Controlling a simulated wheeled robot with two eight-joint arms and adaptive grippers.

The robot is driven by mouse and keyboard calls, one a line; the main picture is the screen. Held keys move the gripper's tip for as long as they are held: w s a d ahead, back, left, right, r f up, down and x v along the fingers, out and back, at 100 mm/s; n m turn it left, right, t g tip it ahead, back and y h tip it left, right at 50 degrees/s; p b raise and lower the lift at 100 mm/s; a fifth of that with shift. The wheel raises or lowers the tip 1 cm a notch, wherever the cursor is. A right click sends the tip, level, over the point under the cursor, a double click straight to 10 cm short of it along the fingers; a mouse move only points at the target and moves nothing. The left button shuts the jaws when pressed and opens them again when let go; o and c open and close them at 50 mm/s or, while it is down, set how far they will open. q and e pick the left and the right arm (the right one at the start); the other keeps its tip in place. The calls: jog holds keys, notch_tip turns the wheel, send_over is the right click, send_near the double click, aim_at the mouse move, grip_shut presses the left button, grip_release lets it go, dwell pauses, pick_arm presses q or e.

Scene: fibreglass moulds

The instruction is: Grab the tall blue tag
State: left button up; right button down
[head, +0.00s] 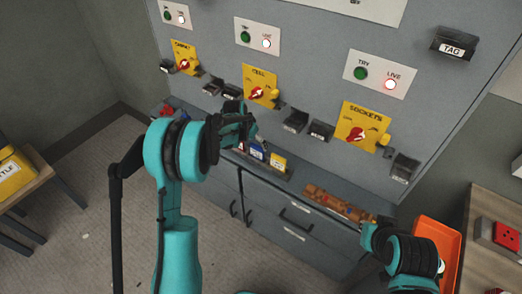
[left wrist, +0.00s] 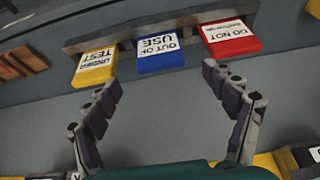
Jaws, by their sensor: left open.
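The blue tag (left wrist: 157,56) reads "OUT OF USE" and sits in a rack between a yellow "UNDER TEST" tag (left wrist: 94,68) and a red "DO NOT" tag (left wrist: 230,39). In the left wrist view my left gripper (left wrist: 160,78) is open and empty. Its fingers are spread, with the blue tag ahead between them, apart from it. In the head view my left gripper (head: 238,122) is just above the blue tag (head: 257,152) and partly hides the rack. My right arm (head: 410,255) is at the lower right; its fingers cannot be made out.
A grey panel carries yellow switch plates, such as the sockets plate (head: 362,126), and small dark holders. A grey cabinet (head: 290,222) stands below, with an orange-brown patterned item (head: 338,204) on its ledge. An orange tray (head: 446,240) lies at right. A wooden table (head: 25,178) stands at left.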

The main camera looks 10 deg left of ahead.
aim_at(256, 146)
pick_arm(q)
jog(key=shift+b+x, duration=0.35)
jog(key=shift+x, duration=0.65)
jog(key=b+x, duration=0.2)
jog(key=x, duration=0.3)
jog(key=shift+s+a+f, duration=0.1)
jog(key=shift+s+f, duration=0.05)
jog(key=c, duration=1)
